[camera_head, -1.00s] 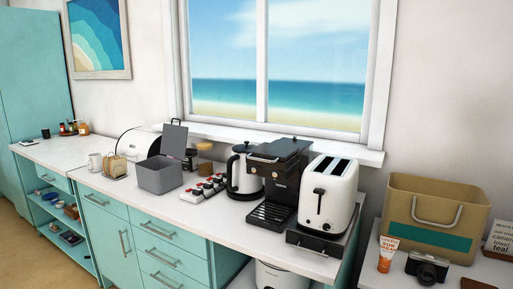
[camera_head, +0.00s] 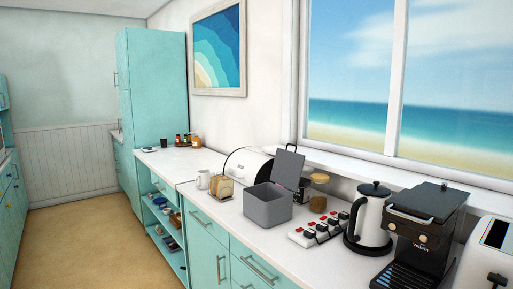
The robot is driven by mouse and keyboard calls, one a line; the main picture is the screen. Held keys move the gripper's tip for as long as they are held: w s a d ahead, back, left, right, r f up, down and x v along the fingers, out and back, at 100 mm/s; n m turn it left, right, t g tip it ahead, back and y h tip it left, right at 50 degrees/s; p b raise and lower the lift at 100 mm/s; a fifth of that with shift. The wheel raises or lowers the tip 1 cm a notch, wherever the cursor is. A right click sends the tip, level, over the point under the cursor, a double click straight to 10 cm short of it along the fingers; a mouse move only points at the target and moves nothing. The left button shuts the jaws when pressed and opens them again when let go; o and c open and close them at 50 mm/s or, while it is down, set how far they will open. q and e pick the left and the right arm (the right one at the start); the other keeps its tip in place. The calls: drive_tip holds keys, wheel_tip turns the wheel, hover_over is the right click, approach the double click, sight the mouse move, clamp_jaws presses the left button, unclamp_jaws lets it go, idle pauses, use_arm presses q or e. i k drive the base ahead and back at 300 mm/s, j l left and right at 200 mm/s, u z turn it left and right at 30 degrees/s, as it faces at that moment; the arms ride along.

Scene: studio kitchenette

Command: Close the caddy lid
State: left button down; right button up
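The caddy (camera_head: 268,206) is a grey square box on the white counter, in the middle of the head view. Its grey lid (camera_head: 287,165) stands up at the back edge, tilted a little back, so the caddy is open. What lies inside it cannot be seen. Neither of my grippers shows in the head view.
Left of the caddy are a toast rack (camera_head: 223,187), a white mug (camera_head: 203,180) and a bread bin (camera_head: 247,162). Right of it are a jar (camera_head: 319,193), a pod rack (camera_head: 318,229), a kettle (camera_head: 369,217) and a coffee machine (camera_head: 424,238). Open floor (camera_head: 95,235) lies at the left.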

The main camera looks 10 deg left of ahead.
sight(286, 171)
drive_tip(key=i+j, duration=0.2)
drive_tip(key=j, duration=0.2)
drive_tip(key=i+j, duration=0.15)
drive_tip(key=j, duration=0.2)
drive_tip(key=i+j, duration=0.2)
drive_tip(key=j, duration=0.2)
